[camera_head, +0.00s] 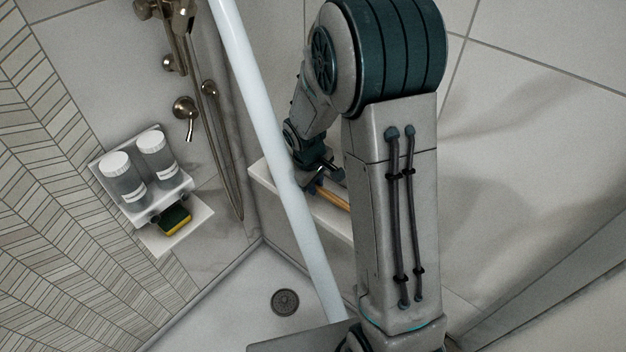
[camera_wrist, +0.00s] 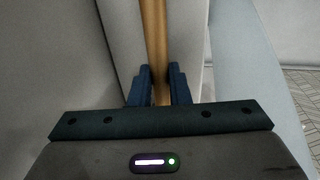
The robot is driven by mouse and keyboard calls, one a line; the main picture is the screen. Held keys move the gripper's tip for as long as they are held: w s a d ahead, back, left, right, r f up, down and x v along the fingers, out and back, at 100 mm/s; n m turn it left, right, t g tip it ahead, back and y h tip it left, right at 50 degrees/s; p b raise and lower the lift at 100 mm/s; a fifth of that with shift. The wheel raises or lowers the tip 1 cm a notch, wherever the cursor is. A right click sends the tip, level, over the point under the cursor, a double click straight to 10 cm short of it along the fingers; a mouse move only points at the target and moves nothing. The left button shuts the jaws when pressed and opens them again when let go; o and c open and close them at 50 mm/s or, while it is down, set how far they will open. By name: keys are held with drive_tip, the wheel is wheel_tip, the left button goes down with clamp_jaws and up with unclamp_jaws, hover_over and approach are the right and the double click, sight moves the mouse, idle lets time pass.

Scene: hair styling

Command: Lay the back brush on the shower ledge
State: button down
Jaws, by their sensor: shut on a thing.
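The back brush (camera_head: 333,198) shows as a thin wooden handle low over the white shower ledge (camera_head: 262,181), partly hidden by my arm. My gripper (camera_head: 318,186) is at the handle, just behind the pale upright pole. In the wrist view my gripper (camera_wrist: 160,85) has its two blue fingers shut on the handle (camera_wrist: 155,45). The handle runs along the length of the ledge. I cannot tell whether it touches the ledge. The brush's head is not visible.
A pale vertical pole (camera_head: 275,150) stands in front of the ledge. A drain (camera_head: 285,301) lies in the open shower floor. A shower hose (camera_head: 222,160) hangs at the back wall.

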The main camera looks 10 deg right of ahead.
drive_tip(key=shift+d+f, duration=0.1)
drive_tip(key=shift+f, duration=0.2)
drive_tip(key=c, duration=1.3)
unclamp_jaws()
drive_tip(key=shift+s, duration=0.1)
drive_tip(key=r, duration=0.4)
drive_tip(key=s+a+r, duration=0.1)
drive_tip(key=r, duration=0.4)
drive_tip(key=a+r, duration=0.1)
drive_tip(key=r, duration=0.3)
drive_tip(key=shift+s+r, duration=0.3)
drive_tip(key=shift+r, duration=0.05)
drive_tip(key=s+r+m, duration=0.1)
drive_tip(key=s+m, duration=0.1)
drive_tip(key=s, duration=0.4)
drive_tip(key=s+d+r+m+t+y+p, duration=0.1)
drive_tip(key=s+r+m, duration=0.1)
drive_tip(key=s, duration=0.4)
drive_tip(key=s+r+m+p, duration=0.1)
drive_tip(key=s+r+m, duration=0.1)
drive_tip(key=s, duration=0.4)
drive_tip(key=shift+s+d+r+m+y, duration=0.3)
drive_tip(key=shift+s+d+m, duration=0.1)
drive_tip(key=shift+m, duration=0.3)
